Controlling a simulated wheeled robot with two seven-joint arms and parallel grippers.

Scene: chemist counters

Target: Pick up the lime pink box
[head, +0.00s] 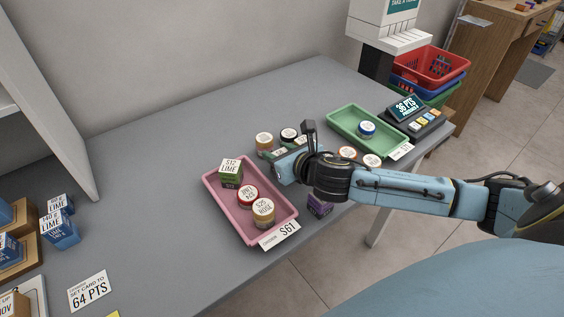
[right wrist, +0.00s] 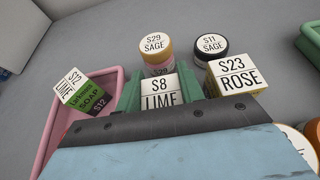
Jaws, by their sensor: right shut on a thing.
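My right gripper (head: 280,153) is by the right rim of the pink tray (head: 211,202). In the right wrist view its green fingers stand on both sides of a box labelled S8 LIME (right wrist: 158,92), and it is shut on that box. Only the box's pale top and label show clearly; its side colour is hidden. In the head view the gripper covers this box. Another lime box, the green S12 LIME box (head: 230,174), sits in the pink tray, apart from the gripper; it also shows in the right wrist view (right wrist: 83,92). My left gripper is not in view.
Two round jars (head: 248,195) (head: 263,213) share the pink tray. Sage jars (right wrist: 154,48) (right wrist: 212,47) and an S23 ROSE box (right wrist: 237,76) stand close around the gripper. A purple box (head: 319,206) is below my arm. A green tray (head: 345,127) stands right; the back counter is clear.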

